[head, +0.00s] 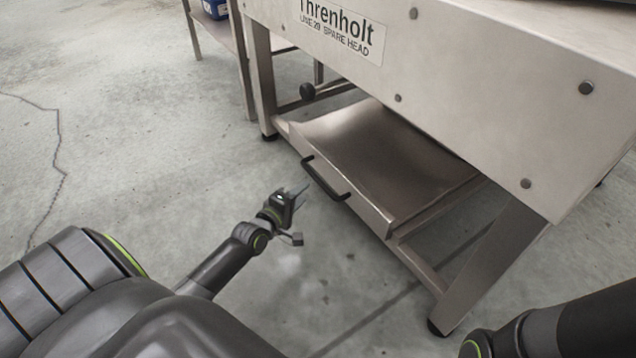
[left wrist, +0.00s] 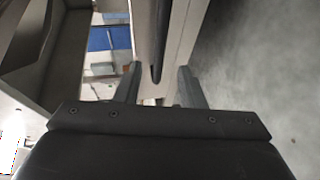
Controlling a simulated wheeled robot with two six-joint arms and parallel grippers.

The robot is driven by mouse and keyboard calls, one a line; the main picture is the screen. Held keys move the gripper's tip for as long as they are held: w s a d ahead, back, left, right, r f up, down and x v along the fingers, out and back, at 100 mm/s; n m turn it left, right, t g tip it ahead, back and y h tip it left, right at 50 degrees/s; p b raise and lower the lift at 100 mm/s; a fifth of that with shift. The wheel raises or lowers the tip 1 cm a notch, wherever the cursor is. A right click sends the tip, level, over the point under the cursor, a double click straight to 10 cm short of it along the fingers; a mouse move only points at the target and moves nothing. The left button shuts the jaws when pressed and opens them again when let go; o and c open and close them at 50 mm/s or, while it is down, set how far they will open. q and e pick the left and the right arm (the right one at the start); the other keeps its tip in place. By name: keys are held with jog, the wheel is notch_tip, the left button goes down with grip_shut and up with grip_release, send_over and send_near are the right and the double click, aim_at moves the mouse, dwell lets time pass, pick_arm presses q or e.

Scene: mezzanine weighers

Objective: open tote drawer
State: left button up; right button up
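The tote drawer (head: 365,205) is a shallow grey metal tray low under the weigher frame. Its inside is partly visible and looks empty; I cannot tell whether it is pulled out at all. A black bar handle (head: 325,182) is fixed to its front. My left gripper (head: 303,191) is just left of the handle, apart from it in the head view. In the left wrist view the two fingers (left wrist: 159,76) are spread, and the dark handle bar (left wrist: 149,38) shows beyond and between their tips. No fingers of my right gripper show.
The weigher body (head: 460,85) with a "Threnholt" label overhangs the drawer. Its legs (head: 490,250) stand at both sides. A table with a blue bin (head: 215,9) stands behind. The concrete floor at left is clear.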

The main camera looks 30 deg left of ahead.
aim_at(318, 178)
pick_arm(q)
jog(key=w+b, duration=0.1)
jog(key=w, duration=0.2)
jog(key=w+f+b, duration=0.1)
jog(key=w, duration=0.1)
jog(key=w+b, duration=0.1)
jog(key=w, duration=0.2)
jog(key=shift+w+f+b, duration=0.35)
jog(key=shift+b, duration=0.05)
grip_shut()
